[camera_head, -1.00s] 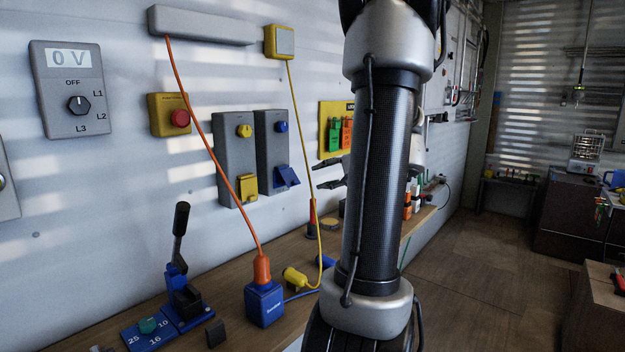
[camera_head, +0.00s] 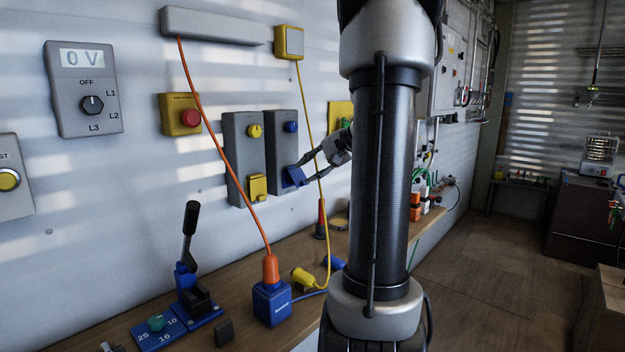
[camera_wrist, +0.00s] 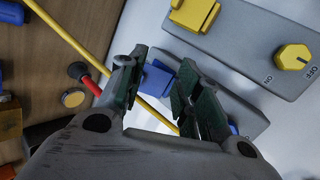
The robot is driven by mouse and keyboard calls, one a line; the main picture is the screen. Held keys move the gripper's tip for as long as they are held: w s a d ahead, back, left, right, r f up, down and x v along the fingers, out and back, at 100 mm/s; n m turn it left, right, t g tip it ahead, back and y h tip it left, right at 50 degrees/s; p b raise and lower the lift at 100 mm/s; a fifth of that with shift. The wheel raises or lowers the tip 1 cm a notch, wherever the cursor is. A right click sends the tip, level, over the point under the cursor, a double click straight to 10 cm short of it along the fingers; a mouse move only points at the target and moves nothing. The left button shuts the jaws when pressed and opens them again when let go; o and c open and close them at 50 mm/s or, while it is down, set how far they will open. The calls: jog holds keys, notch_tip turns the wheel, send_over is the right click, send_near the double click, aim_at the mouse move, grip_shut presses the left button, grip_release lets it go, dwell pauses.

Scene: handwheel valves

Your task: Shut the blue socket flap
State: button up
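The blue socket flap (camera_head: 295,177) is on the lower front of the right grey socket box (camera_head: 280,148) and sticks out from it at a tilt. A blue knob (camera_head: 291,127) sits above it on the same box. My gripper (camera_head: 304,168) is open, with its fingers pointing left at the flap, one higher and one lower. In the wrist view the flap (camera_wrist: 158,79) shows between the spread fingers of my gripper (camera_wrist: 156,74), partly hidden by them. I cannot tell whether a finger touches it.
The left grey box (camera_head: 242,150) carries a yellow flap (camera_head: 258,188). A yellow cable (camera_head: 317,150) hangs close to my gripper and crosses behind the fingers in the wrist view (camera_wrist: 80,45). An orange cable (camera_head: 215,145) hangs further left. The wooden bench (camera_head: 245,265) is below.

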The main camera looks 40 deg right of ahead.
aim_at(300, 176)
jog(key=d+m+h, duration=0.2)
jog(key=d+m, duration=0.1)
jog(key=d, duration=0.1)
jog(key=x, duration=0.7)
jog(key=shift+s+f+g, duration=0.15)
jog(key=shift+f+g, duration=0.15)
jog(key=shift+f, duration=0.05)
grip_shut()
